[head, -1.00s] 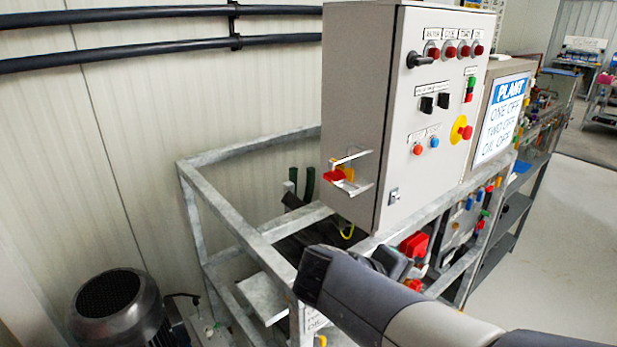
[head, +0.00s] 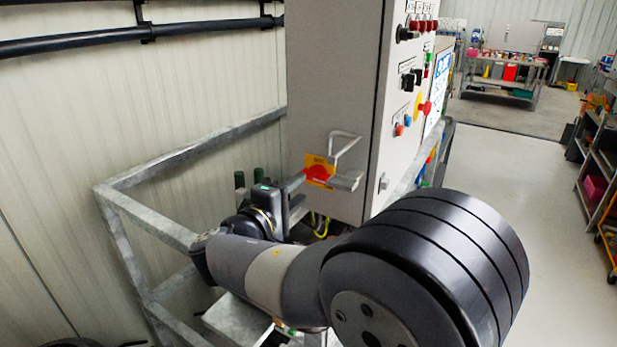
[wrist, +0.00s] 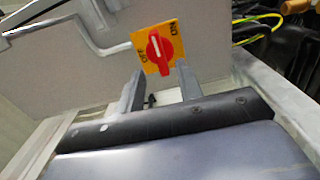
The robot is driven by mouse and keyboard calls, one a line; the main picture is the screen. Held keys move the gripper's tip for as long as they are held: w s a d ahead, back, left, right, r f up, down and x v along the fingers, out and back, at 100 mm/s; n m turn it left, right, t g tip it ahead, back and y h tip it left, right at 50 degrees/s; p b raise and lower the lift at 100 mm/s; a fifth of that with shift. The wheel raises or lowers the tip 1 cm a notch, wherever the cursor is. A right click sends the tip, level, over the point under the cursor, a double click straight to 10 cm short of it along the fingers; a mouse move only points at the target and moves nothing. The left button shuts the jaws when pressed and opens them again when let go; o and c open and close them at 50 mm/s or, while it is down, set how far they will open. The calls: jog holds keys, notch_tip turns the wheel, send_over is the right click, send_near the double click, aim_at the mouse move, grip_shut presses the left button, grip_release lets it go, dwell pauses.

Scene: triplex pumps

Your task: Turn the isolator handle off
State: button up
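The isolator handle (head: 318,173) is a red knob on a yellow plate on the side of the grey control cabinet (head: 335,90). In the wrist view the red handle (wrist: 160,50) has a white mark, and the yellow plate carries OFF and ON lettering; I cannot tell exactly which label the mark points at. In the head view my gripper (head: 296,184) reaches to just left of the handle. Any contact is unclear.
A bent metal guard (head: 345,160) projects beside the handle and crosses the wrist view's upper left. A galvanised frame (head: 150,165) surrounds my arm and cabinet. Yellow-green wires (wrist: 258,28) lie near the plate. Free floor lies at right.

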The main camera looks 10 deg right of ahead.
aim_at(312, 179)
jog(key=p+x, duration=0.1)
jog(key=x, duration=0.4)
jog(key=shift+w+d, duration=0.25)
jog(key=shift+c, duration=0.3)
grip_shut()
